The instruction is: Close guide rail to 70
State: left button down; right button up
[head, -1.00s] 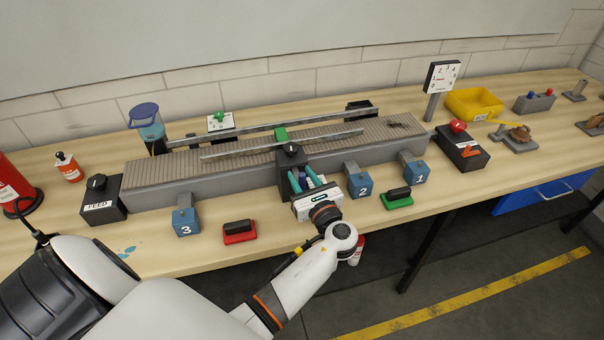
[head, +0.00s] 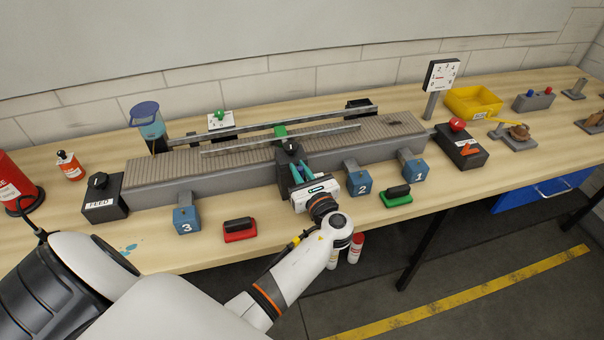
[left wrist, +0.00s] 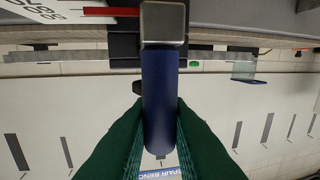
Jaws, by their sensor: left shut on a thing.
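The near guide rail (head: 235,147) lies along the grey conveyor (head: 160,182), with the far rail (head: 245,126) behind it and a gap between them. My left gripper (head: 301,173) reaches the black guide housing (head: 291,147) at the conveyor's front. In the left wrist view my green fingers (left wrist: 160,130) are shut around a blue handle (left wrist: 159,85), which joins a metal block (left wrist: 163,22). A white scale with a red pointer (left wrist: 97,11) shows at the upper left; its value cannot be read. My right gripper is not in view.
Blue blocks 3 (head: 186,220), 2 (head: 359,183) and 1 (head: 413,169) stand along the conveyor's front. A red-based stamp (head: 240,231) and a green-based one (head: 396,197) lie near the front edge. A FEED box (head: 104,200) is at the left.

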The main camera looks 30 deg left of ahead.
pick_arm(q)
jog(key=shift+w+a, duration=0.1)
jog(key=c, duration=1.4)
grip_release()
jog(key=b+v, duration=0.3)
jog(key=v, duration=0.9)
